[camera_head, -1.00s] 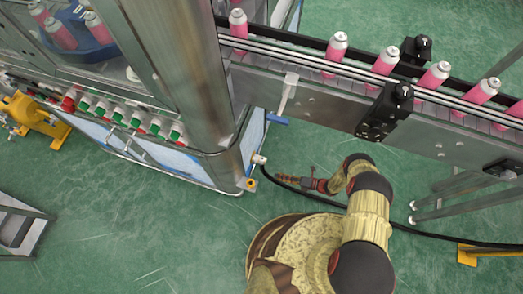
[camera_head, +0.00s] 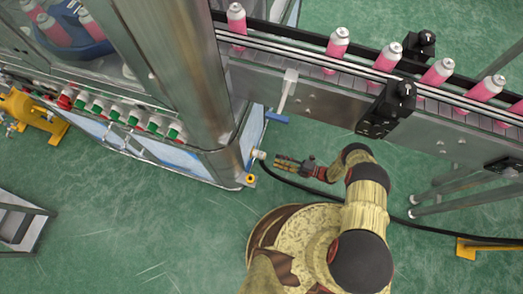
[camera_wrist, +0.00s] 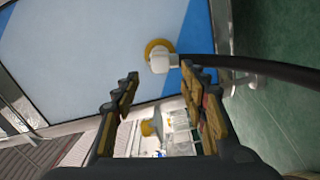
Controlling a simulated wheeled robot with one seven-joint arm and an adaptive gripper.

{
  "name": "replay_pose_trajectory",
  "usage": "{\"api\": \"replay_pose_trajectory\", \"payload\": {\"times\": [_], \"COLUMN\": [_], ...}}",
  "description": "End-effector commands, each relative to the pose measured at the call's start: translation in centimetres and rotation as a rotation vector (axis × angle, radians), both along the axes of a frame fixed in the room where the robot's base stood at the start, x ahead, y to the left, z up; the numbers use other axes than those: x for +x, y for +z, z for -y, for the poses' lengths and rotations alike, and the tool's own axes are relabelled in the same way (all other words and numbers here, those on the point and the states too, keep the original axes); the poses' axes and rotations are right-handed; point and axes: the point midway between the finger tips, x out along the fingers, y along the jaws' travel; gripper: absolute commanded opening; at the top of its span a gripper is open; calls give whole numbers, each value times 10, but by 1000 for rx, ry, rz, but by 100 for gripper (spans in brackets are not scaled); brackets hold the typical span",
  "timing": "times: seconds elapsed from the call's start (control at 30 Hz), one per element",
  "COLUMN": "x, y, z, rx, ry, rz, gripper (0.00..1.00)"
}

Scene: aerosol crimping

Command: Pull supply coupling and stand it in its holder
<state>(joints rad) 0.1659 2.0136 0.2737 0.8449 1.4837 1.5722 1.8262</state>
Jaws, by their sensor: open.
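The supply coupling (camera_head: 260,155) is a small white fitting on the lower corner of the machine cabinet, with a black hose running from it. In the wrist view the white coupling (camera_wrist: 159,62) sits against a yellow ring on the blue-and-white panel. My gripper (camera_head: 278,163) is open and empty, just right of the coupling. In the wrist view the fingertips (camera_wrist: 160,76) point at the coupling, which appears just beyond them, apart from them. A small yellow-orange ring piece (camera_head: 250,179) stands out from the cabinet corner below the coupling; it may be the holder.
The black hose (camera_head: 345,203) runs right across the green floor, passing behind my arm. A conveyor (camera_head: 320,95) with several pink cans stands above. A thick metal post (camera_head: 190,80) rises beside the coupling. Open floor (camera_head: 130,220) lies at lower left.

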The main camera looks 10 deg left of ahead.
Motion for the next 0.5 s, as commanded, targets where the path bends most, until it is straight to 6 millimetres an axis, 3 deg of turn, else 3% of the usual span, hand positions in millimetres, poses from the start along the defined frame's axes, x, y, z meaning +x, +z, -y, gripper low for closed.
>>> {"api": "replay_pose_trajectory", "payload": {"times": [0.5], "x": [4], "y": [0], "z": [-63], "rx": [-1], "ry": [4], "rz": [1], "gripper": [43]}}
